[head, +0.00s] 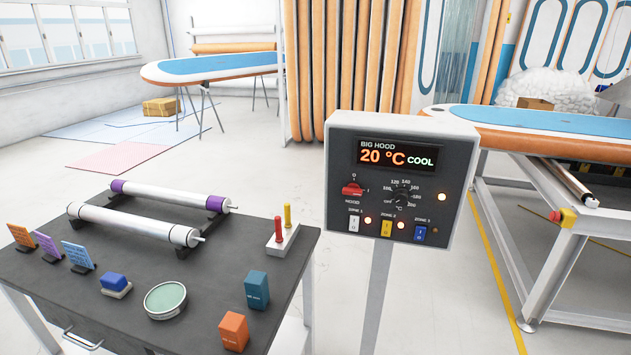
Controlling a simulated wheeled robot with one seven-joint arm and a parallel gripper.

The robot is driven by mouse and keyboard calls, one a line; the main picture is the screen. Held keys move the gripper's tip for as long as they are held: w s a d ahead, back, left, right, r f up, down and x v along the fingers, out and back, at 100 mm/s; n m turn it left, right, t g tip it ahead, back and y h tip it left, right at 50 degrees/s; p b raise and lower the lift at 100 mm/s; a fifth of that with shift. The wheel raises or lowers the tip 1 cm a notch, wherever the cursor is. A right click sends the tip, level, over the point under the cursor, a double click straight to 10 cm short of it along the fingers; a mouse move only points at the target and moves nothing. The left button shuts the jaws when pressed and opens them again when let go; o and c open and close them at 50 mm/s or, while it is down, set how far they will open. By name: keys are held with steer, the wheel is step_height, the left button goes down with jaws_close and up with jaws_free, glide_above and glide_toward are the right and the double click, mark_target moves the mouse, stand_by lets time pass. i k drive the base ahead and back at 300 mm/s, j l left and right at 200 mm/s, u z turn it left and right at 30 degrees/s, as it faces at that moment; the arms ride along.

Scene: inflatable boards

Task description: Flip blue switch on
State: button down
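The control box (390,150) stands on a grey post (374,295) in the middle of the head view, its dark panel facing me. The blue switch (420,233) sits at the panel's lower right, under the label ZONE 3. The small lamp (435,230) beside it looks dark. The blue rocker's tilt is too small to tell. My gripper is not in view.
A red HOOD switch (352,189) and a dial (401,196) sit above the zone switches. The display (395,156) reads 20 °C COOL. A dark table (215,270) with rollers, cards and boxes stands left. A white-framed bench (560,250) stands right.

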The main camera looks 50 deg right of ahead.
mark_target(420, 231)
steer(key=l+z, duration=0.2)
steer(key=z, duration=1.05)
